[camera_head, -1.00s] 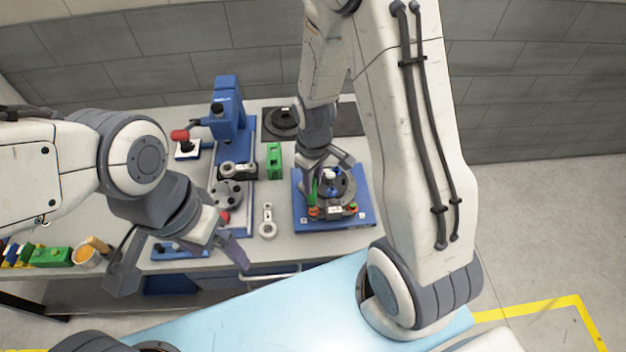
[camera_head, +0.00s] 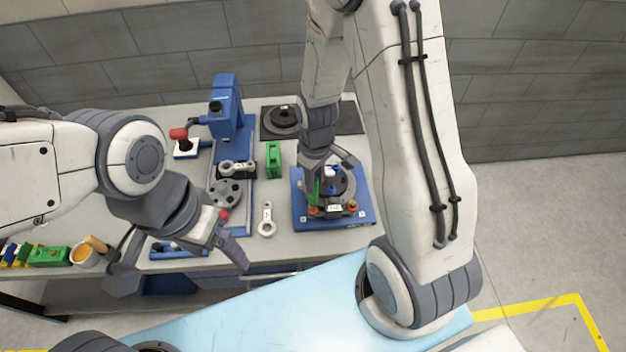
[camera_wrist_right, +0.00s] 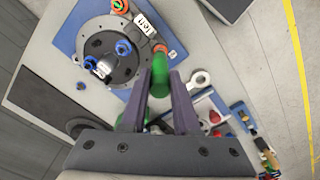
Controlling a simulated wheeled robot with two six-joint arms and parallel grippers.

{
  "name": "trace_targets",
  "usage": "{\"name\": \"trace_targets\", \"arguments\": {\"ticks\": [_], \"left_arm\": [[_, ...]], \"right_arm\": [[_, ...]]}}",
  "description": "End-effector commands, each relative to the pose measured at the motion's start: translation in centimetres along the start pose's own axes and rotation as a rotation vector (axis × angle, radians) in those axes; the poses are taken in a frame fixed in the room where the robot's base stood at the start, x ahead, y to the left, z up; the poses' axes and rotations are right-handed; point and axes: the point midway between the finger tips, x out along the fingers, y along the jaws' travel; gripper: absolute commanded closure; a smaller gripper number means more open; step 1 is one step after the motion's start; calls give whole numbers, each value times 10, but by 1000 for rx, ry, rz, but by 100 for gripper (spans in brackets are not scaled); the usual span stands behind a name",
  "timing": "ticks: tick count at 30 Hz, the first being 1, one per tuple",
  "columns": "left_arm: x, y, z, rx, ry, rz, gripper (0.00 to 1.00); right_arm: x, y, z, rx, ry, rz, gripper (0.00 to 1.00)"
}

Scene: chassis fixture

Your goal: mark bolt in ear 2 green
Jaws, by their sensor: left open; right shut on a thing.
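My right gripper (camera_wrist_right: 156,98) is shut on a green marker (camera_wrist_right: 160,70), whose tip points at the chassis fixture. In the head view the green marker (camera_head: 315,192) stands near the left front of the round dark chassis (camera_head: 346,184). The chassis sits on a blue base plate (camera_head: 362,216). The right wrist view shows blue bolts (camera_wrist_right: 124,47) and orange-ringed bolts (camera_wrist_right: 119,6) around the chassis, with white tags. The marker tip is close to an orange-ringed spot (camera_wrist_right: 161,50); I cannot tell if it touches. My left gripper (camera_head: 185,264) is open and empty at the table's front left.
A blue press (camera_head: 227,110) with a red-handled lever stands at the back left. A green block (camera_head: 274,160) and a grey link (camera_head: 267,219) lie left of the fixture. A cup (camera_head: 84,254) and coloured blocks (camera_head: 48,256) are at the far left.

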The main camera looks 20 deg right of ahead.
Motion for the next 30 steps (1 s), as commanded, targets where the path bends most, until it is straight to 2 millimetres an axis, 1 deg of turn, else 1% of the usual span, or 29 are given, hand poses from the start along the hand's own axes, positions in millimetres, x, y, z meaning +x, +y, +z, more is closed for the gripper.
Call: {"name": "trace_targets", "arguments": {"ticks": [4,15,30], "left_arm": [[0,0,0,0,0,0,16],[0,0,0,0,0,0,16],[0,0,0,0,0,0,16]], "right_arm": [[1,2,3,0,-3,-1,100],[1,2,4,0,-4,-2,100],[3,-5,-2,-1,-4,-2,100]]}}
